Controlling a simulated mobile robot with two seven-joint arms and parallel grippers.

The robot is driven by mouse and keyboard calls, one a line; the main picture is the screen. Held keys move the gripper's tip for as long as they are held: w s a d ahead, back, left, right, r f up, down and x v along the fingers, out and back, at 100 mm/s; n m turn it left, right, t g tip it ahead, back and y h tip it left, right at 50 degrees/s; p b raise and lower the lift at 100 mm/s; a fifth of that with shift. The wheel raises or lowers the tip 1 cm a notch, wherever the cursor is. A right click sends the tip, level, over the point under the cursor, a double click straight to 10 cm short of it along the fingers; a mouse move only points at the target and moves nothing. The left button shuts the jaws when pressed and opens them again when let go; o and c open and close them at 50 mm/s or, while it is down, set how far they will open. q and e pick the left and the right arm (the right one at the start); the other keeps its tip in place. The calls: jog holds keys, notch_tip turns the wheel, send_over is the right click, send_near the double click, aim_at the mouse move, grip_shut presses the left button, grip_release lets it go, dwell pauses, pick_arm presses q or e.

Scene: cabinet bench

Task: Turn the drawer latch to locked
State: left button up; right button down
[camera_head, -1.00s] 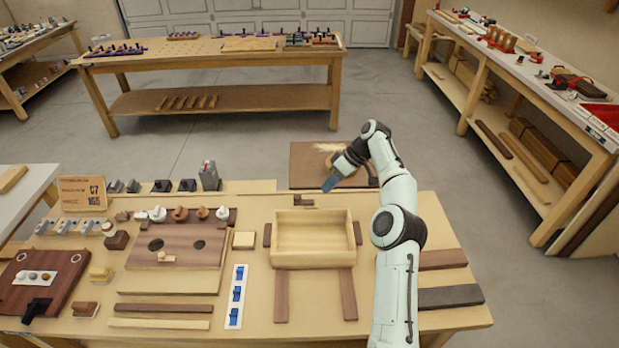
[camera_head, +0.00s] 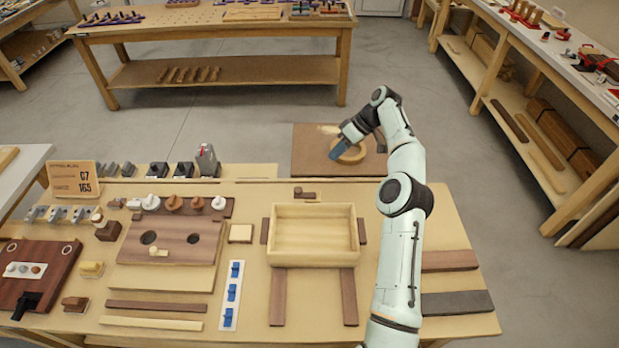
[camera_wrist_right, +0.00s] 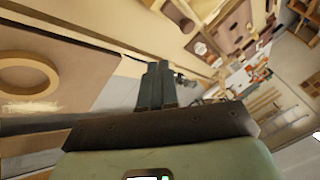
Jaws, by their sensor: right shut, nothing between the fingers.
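A pale wooden box-shaped drawer (camera_head: 284,254) sits on the bench between short brown side pieces. A small brown wooden piece, which looks like the latch (camera_head: 304,193), lies just behind the drawer's far edge. Whether it is turned to locked cannot be told at this size. My right gripper (camera_head: 335,155) is shut and empty, beyond the bench's far edge, up and right of the latch and apart from it. Its blue-grey fingers show together in the right wrist view (camera_wrist_right: 157,66). The latch cannot be picked out there. My left gripper is not in view.
A pale wooden ring (camera_head: 352,154) lies on a brown board (camera_head: 308,152) behind the bench, near the right gripper in the picture. Left of the drawer are a blue-switch strip (camera_head: 231,295) and a brown block with two holes (camera_head: 170,240). My right arm spans the bench's right side.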

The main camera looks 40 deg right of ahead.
send_near(305, 193)
jog(key=w+d+f, duration=0.1)
jog(key=w+f, duration=0.1)
jog(key=w, duration=0.2)
jog(key=a, duration=0.1)
jog(key=a+f, duration=0.1)
jog(key=a+b, duration=0.1)
jog(key=shift+s+a+f, duration=0.3)
jog(key=shift+s+f, duration=0.05)
jog(key=shift+s, duration=0.05)
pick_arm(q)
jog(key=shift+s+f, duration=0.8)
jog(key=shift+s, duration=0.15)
pick_arm(e)
jog(key=shift+w+a, duration=0.1)
jog(key=shift+w, duration=0.15)
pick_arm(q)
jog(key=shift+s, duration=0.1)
pick_arm(e)
jog(key=shift+s, duration=0.1)
